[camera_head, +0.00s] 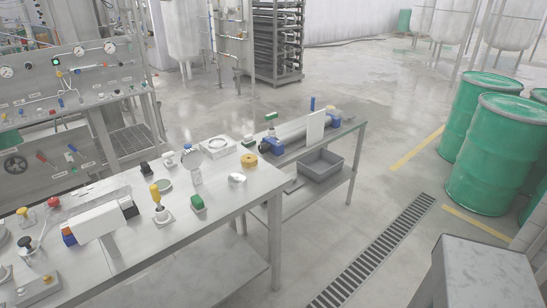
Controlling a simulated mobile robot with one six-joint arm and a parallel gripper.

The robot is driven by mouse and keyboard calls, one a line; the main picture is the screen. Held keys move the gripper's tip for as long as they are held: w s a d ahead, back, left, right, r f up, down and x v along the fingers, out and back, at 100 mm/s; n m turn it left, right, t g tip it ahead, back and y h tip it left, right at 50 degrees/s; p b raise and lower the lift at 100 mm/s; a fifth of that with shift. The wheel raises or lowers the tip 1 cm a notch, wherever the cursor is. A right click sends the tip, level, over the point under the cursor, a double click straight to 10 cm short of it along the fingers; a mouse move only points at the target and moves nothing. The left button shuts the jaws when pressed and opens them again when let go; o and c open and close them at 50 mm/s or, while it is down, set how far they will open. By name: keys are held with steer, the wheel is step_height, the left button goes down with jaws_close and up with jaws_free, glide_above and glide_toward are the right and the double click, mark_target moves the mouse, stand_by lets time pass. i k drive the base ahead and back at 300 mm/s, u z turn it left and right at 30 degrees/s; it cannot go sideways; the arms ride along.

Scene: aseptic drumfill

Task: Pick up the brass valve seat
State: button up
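A brass-yellow ring-shaped piece (249,160), which looks like the brass valve seat, lies flat near the far right end of the long metal workbench (225,208). Nothing covers it in this view. A small silver piece (236,178) lies in front of it, and a white round-topped fitting (217,146) stands behind it to the left. My gripper does not show in this view.
A lower cart (330,143) with a grey bin (320,165) adjoins behind. Green drums (490,150) stand right; open floor lies between.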

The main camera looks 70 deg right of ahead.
mark_target(251, 160)
steer(key=z, duration=0.95)
steer(key=k, duration=0.95)
steer(key=i, duration=0.7)
